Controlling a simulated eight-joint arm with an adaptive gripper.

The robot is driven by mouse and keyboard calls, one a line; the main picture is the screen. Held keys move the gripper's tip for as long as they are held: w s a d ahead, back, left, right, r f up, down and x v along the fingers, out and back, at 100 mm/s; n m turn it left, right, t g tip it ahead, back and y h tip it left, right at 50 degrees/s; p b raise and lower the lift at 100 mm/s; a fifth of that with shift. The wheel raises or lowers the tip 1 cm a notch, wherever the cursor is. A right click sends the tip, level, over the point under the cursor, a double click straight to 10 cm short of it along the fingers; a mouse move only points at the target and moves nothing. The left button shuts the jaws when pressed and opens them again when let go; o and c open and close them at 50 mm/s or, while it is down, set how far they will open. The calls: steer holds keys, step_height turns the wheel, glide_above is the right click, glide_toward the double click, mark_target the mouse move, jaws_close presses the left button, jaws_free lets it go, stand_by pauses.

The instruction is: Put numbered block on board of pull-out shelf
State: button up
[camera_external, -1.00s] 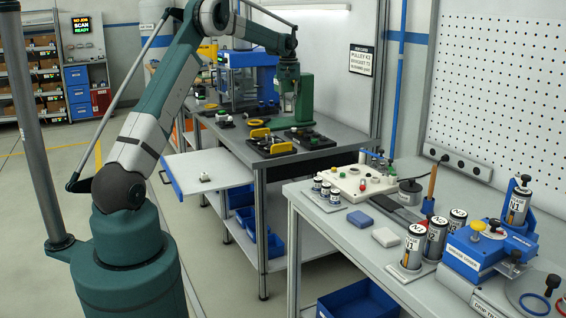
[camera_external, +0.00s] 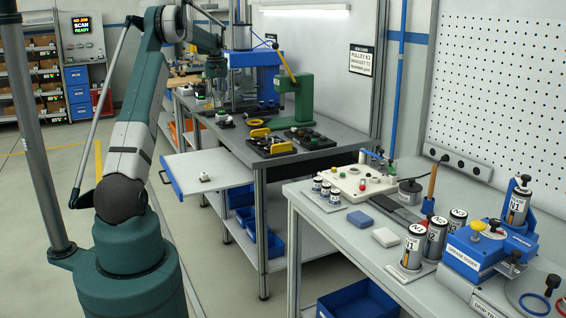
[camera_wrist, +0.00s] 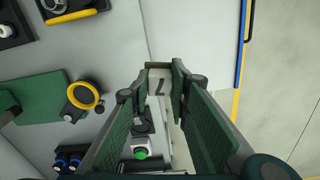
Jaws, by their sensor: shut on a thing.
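My gripper (camera_wrist: 160,72) is shut on a pale block (camera_wrist: 158,87) with a dark numeral on it, possibly a 7. In the external view my gripper (camera_external: 215,92) hangs over the far left part of the grey bench, and the block is too small to make out there. The pull-out shelf (camera_external: 225,168) sticks out from the bench's left side, with a blue front edge and a small pale object (camera_external: 205,177) on its board. In the wrist view, a pale board with a blue edge (camera_wrist: 242,40) lies right of the gripper, apart from the block; it appears to be the shelf.
The bench (camera_external: 345,150) carries a green press (camera_external: 303,95), black fixtures (camera_external: 270,145) with yellow handles, and a yellow ring (camera_wrist: 84,95). A green button (camera_wrist: 140,154) lies below the gripper in the wrist view. Much of the shelf board is bare.

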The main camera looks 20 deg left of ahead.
steer(key=n+b, duration=0.1)
steer(key=n, duration=0.1)
glide_above(188, 162)
step_height(188, 162, down, 19)
steer(key=shift+w, duration=0.2)
steer(key=shift+f, duration=0.15)
steer(key=shift+f+b, duration=0.75)
steer(key=shift+f, duration=2.3)
steer(key=shift+f+b, duration=0.45)
steer(key=shift+f, duration=1.4)
steer(key=shift+f, duration=0.15)
